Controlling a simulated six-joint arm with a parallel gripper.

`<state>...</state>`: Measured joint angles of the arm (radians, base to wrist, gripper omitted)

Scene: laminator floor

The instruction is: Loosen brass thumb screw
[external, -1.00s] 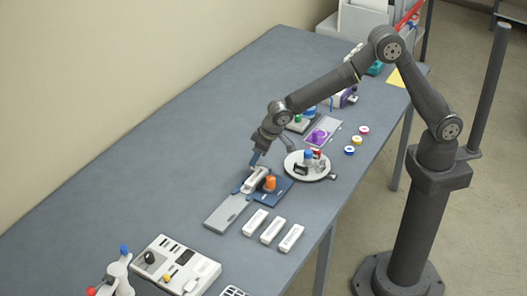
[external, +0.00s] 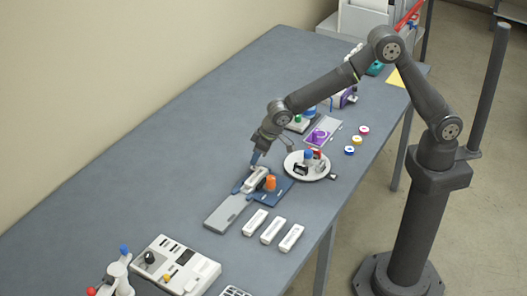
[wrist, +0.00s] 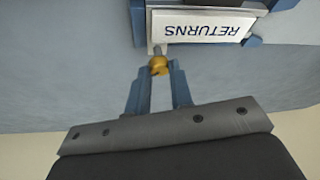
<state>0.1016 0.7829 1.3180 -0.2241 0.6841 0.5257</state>
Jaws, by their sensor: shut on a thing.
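The brass thumb screw (wrist: 158,65) shows in the wrist view at the tips of my gripper's blue fingers. My gripper (wrist: 156,72) is shut on it. The screw's thin shank meets the edge of a white block labelled RETURNS (wrist: 208,25), which sits in a blue holder. In the external view my gripper (external: 254,160) reaches down to the far end of this white block (external: 256,179), on a blue base with an orange knob (external: 270,183). The screw is too small to make out there.
A grey plate (external: 228,211) extends toward the front left. Several white bars (external: 272,230) lie nearby. A round white tray (external: 294,168) with small parts stands to the right. A white control panel (external: 176,264) is at the front. The table's left side is clear.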

